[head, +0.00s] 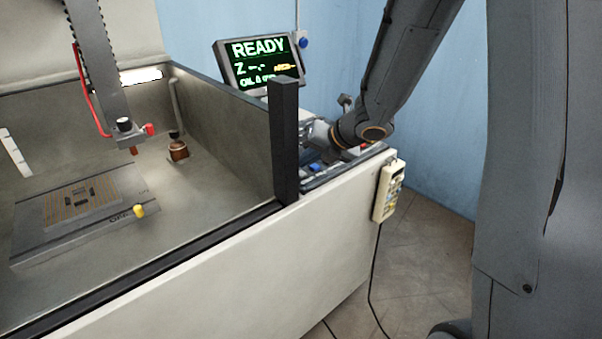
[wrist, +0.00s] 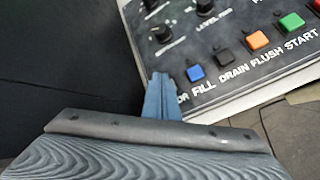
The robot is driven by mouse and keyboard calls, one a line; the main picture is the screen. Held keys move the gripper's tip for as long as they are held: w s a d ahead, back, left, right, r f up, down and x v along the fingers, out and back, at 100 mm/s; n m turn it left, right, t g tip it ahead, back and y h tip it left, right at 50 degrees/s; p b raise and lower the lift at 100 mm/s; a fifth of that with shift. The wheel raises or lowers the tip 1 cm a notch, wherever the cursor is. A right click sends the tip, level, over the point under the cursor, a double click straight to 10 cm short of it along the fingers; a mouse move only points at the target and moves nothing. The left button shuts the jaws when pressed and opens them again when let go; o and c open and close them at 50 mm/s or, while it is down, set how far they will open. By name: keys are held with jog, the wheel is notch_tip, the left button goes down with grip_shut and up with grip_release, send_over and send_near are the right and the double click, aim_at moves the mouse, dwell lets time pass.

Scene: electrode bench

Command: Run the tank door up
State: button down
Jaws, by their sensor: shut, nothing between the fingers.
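The tank (head: 215,150) stands open above its front edge in the head view, with a black rail (head: 150,262) along that edge and a black post (head: 285,140) at its right end. No raised door pane shows. The control panel (wrist: 215,38) is beside the tank. In the wrist view my gripper (wrist: 161,80) is shut and empty, its tips over the panel's front edge, left of the blue button (wrist: 195,73). The tips cover part of a label ending in "R" and whatever lies above it. I cannot tell whether they touch the panel.
Black (wrist: 224,58), orange (wrist: 257,41) and green (wrist: 291,22) buttons run right from the blue one; knobs (wrist: 162,32) sit behind. A monitor (head: 260,62) reads READY. A corded pendant (head: 387,190) hangs on the bench's right end. A work plate (head: 75,232) lies inside the tank.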

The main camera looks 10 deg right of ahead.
jog(key=shift+f, duration=0.1)
dwell(0.5)
jog(key=shift+f+b, duration=0.35)
jog(key=shift+b, duration=0.1)
